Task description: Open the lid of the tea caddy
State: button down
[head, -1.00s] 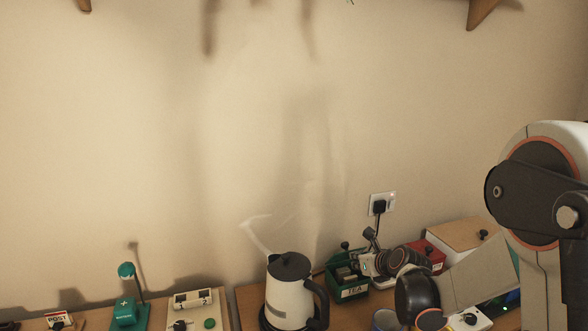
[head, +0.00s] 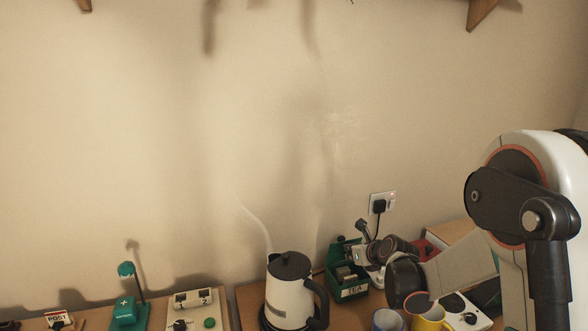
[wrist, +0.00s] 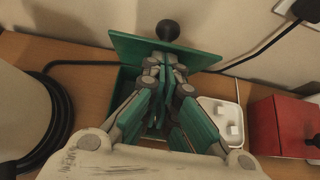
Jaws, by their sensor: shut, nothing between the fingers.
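The tea caddy (head: 354,291) is a green box with a TEA label, standing right of the kettle in the head view. Its green lid (wrist: 125,44) with a round black knob (wrist: 168,30) is raised and tilted up at the back of the box. Pale contents show inside the caddy in the head view. My gripper (wrist: 166,62) is shut and empty. Its fingertips are over the caddy, close to the lid's raised inner face; I cannot tell whether they touch it. My gripper's links hide much of the caddy's inside in the wrist view.
A white and black kettle (head: 288,288) stands left of the caddy, steam rising. A blue mug (head: 386,322) and a yellow mug (head: 428,314) stand in front, right. A red box (wrist: 283,125) and a plugged-in cable (head: 379,207) are to the right. The wall is close behind.

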aim_at(345, 243)
jog(key=shift+w+a, duration=0.3)
jog(key=shift+w, duration=0.65)
jog(key=shift+w+a, duration=0.3)
jog(key=shift+w, duration=0.65)
jog(key=s+d, duration=0.2)
jog(key=s, duration=0.6)
jog(key=shift+s+d+b, duration=0.35)
jog(key=shift+d+b, duration=0.05)
jog(key=shift+b, duration=0.05)
jog(key=s+a+r+n+g+h, duration=0.1)
jog(key=s+r+n, duration=0.4)
jog(key=s+n, duration=0.3)
jog(key=s+r+n+g, duration=0.1)
jog(key=s+r+n, duration=0.4)
jog(key=s+n, duration=0.25)
jog(key=s+d+n+g+h, duration=0.1)
jog(key=s+n+h, duration=0.1)
jog(key=s+n, duration=1.5)
jog(key=s, duration=0.3)
jog(key=shift+s+d+f+g, duration=0.15)
jog(key=shift+s+d+g, duration=0.15)
jog(key=shift+s+d, duration=0.1)
